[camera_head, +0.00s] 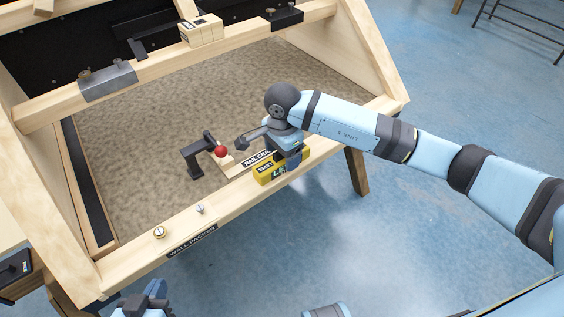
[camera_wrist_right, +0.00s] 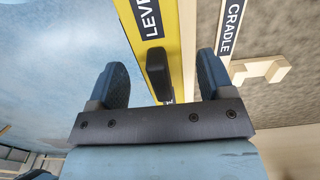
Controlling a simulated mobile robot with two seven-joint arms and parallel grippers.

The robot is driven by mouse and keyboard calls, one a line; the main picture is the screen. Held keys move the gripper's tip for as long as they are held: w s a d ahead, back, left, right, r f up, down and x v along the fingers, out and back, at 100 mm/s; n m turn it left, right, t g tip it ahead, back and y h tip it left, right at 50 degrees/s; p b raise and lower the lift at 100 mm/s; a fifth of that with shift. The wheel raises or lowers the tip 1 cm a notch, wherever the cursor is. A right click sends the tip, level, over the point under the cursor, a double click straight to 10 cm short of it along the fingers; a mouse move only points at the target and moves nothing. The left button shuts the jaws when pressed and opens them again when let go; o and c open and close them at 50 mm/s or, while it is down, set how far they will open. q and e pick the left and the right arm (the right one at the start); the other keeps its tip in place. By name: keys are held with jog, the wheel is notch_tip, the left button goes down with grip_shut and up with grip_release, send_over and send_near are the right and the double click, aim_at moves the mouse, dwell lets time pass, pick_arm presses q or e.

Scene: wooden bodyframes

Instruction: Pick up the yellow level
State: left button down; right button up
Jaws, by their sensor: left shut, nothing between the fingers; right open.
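The yellow level (camera_head: 262,178) rests along the front rail of the wooden frame, beside the rail cradle label (camera_head: 257,160). In the right wrist view the yellow level (camera_wrist_right: 178,42) runs up the picture with a black "LEVEL" label and a dark upright grip (camera_wrist_right: 157,72). My right gripper (camera_head: 289,163) is over the level, its fingertips largely hidden in the head view. In the wrist view the right gripper (camera_wrist_right: 162,72) is open, one finger on each side of the dark grip, with visible gaps. My left gripper (camera_head: 147,302) is low at the bottom edge, shut and empty.
A black bracket with a red ball (camera_head: 221,152) stands just left of the level. Two bolts (camera_head: 200,208) sit on the front rail near the wall packer label (camera_head: 192,241). The mottled panel is mostly bare.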

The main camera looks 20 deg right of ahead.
jog(key=shift+f, duration=0.85)
jog(key=c, duration=1.3)
jog(key=shift+r, duration=0.2)
